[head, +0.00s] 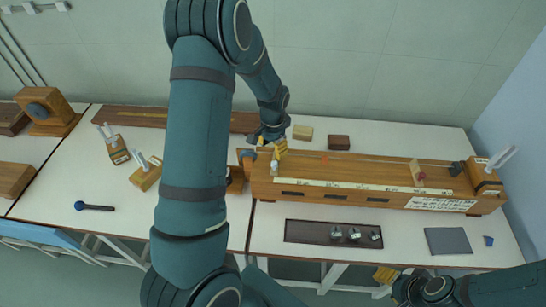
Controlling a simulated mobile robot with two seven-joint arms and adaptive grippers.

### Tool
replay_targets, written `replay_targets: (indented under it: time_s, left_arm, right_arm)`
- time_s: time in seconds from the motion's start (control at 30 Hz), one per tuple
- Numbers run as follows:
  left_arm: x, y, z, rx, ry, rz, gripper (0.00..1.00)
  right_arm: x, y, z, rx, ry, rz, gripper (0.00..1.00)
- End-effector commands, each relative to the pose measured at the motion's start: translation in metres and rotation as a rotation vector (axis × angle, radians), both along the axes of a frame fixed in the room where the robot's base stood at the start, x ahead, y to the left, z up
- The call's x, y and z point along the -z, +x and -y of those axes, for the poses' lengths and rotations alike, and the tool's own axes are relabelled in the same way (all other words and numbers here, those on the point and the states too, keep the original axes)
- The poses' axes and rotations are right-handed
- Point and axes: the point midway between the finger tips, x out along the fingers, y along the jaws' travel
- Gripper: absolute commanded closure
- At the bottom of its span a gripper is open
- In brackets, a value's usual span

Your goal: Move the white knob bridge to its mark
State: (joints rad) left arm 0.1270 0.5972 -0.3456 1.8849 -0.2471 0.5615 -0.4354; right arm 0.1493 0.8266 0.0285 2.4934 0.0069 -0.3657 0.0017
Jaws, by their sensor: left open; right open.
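A long wooden bench (350,172) with a pale scale along its front edge stands on the white table. A small piece with a white knob, which looks like the white knob bridge (274,168), is at the bench's left end. My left gripper (275,152), with yellow fingers, is open just above and behind it; I cannot tell whether they touch. A small orange-red patch (324,157), possibly the mark, is on the bench top right of the gripper. A bridge with a red knob (419,174) stands near the bench's right end. My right gripper (386,275) is open and empty at the table's front edge.
A dark tray (300,233) with several small metal parts lies in front of the bench, with a grey mat (448,241) to its right. A wooden block with white tubes (485,175) stands at the bench's right end. Two small blocks lie behind the bench. My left arm hides part of the table.

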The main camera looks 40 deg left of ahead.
Motion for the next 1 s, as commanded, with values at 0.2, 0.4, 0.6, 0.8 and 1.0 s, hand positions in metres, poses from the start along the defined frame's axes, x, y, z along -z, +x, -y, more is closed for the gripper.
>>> replay_targets:
  time_s: [0.2,0.4,0.6,0.8,1.0]
  left_arm:
    - [-0.031,0.000,0.000,-0.001,0.001,0.001,0.45]
    - [-0.040,-0.001,0.000,-0.001,0.000,-0.001,0.45]
    - [-0.040,-0.001,0.000,-0.001,0.000,-0.001,0.45]
    - [-0.040,-0.001,0.000,-0.001,0.000,-0.001,0.45]
    - [-0.028,-0.001,0.009,-0.003,-0.012,0.003,0.45]
  right_arm:
    - [0.000,0.000,0.000,0.000,0.000,0.000,0.53]
    - [0.000,0.000,0.000,0.000,0.000,0.000,0.53]
    - [0.000,0.000,0.000,0.000,0.000,0.000,0.53]
    - [0.000,0.000,0.000,0.000,0.000,0.000,0.53]
    - [0.003,0.000,0.000,0.000,0.000,0.000,0.53]
